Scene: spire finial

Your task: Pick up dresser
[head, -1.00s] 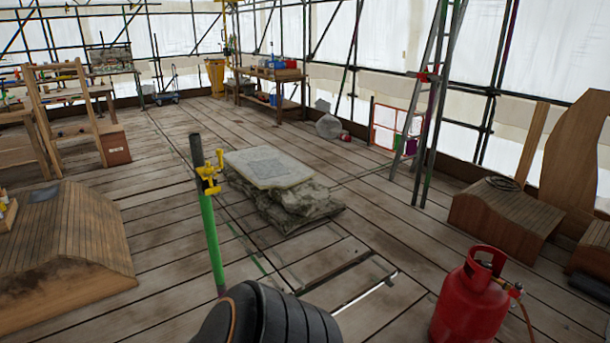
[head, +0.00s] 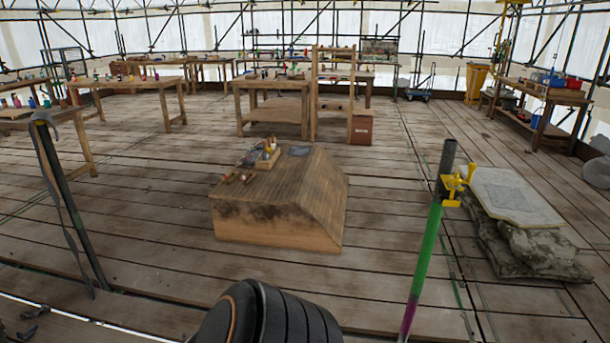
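I cannot make out a dresser for certain in the head view. "Dresser" may name a small tool, and several small tools lie on the wooden block (head: 278,225) in the middle, too small to tell apart. A small wooden tray (head: 268,157) with items stands on top of this block, with wooden-handled tools (head: 238,178) beside it. More small items stand on the workbenches further back. Neither of my grippers shows.
Workbenches (head: 275,88) stand across the back, with another at the right (head: 545,95). A green pole (head: 425,250) with a yellow clamp stands right of the block, by a stone slab (head: 512,195). A dark pole (head: 72,205) stands at left. Plank floor is clear around the block.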

